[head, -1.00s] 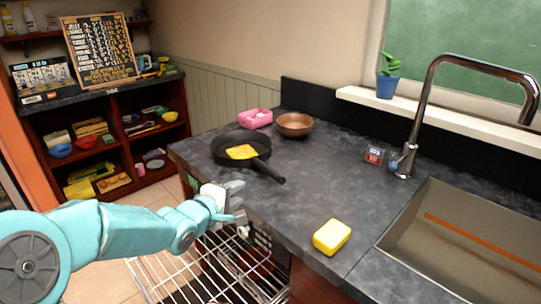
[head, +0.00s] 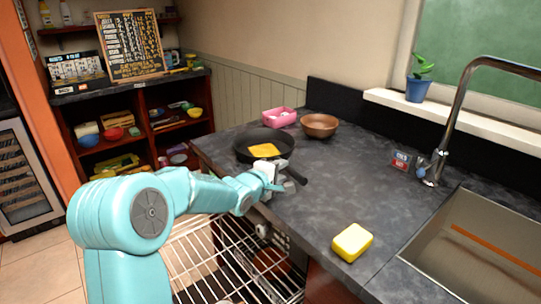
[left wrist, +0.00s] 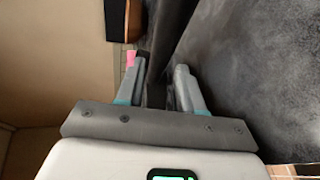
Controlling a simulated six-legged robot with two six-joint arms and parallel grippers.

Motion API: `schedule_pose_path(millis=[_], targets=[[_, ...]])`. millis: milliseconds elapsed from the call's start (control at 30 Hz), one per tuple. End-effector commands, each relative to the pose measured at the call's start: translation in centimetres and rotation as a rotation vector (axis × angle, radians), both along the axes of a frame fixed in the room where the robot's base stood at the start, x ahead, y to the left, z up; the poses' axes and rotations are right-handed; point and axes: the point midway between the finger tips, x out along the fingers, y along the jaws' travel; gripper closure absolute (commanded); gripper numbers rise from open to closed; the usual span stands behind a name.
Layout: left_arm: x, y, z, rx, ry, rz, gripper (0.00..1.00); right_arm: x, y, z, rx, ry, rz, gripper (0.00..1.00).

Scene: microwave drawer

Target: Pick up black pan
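The black pan (head: 243,151) sits on the dark countertop near its left edge, with a flat yellow item (head: 264,151) lying in it. Its handle (head: 296,175) points toward the front right. My left gripper (head: 279,177) is at the counter's edge by the handle. In the left wrist view my left gripper (left wrist: 160,85) is open, with a finger on each side of the dark handle (left wrist: 172,42). I cannot tell whether the fingers touch it. My right gripper is not in view.
A wire rack (head: 205,256) juts out below the counter. A yellow sponge (head: 351,242) lies near the front edge by the sink (head: 478,246). A pink container (head: 279,117) and a brown bowl (head: 319,125) stand behind the pan. The middle counter is clear.

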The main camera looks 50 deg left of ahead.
Motion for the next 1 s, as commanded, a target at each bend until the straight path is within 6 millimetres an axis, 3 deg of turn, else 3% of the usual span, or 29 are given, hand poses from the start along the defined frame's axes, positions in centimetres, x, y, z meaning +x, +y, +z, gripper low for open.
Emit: schedule_pose_path(millis=[200, 500, 633, 1000], targets=[[3.5, 1.0, -0.7, 0.0, 0.001, -0.002, 0.63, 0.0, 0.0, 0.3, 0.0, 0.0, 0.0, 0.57], [4.1, 1.2, -0.8, 0.0, 0.0, -0.001, 0.63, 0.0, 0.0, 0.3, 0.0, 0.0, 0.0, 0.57], [4.1, 1.2, -0.8, 0.0, 0.0, -0.001, 1.0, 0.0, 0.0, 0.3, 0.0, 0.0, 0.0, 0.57], [4.0, 1.2, -0.8, 0.0, 0.0, -0.001, 1.0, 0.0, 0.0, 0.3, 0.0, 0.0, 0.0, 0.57]])
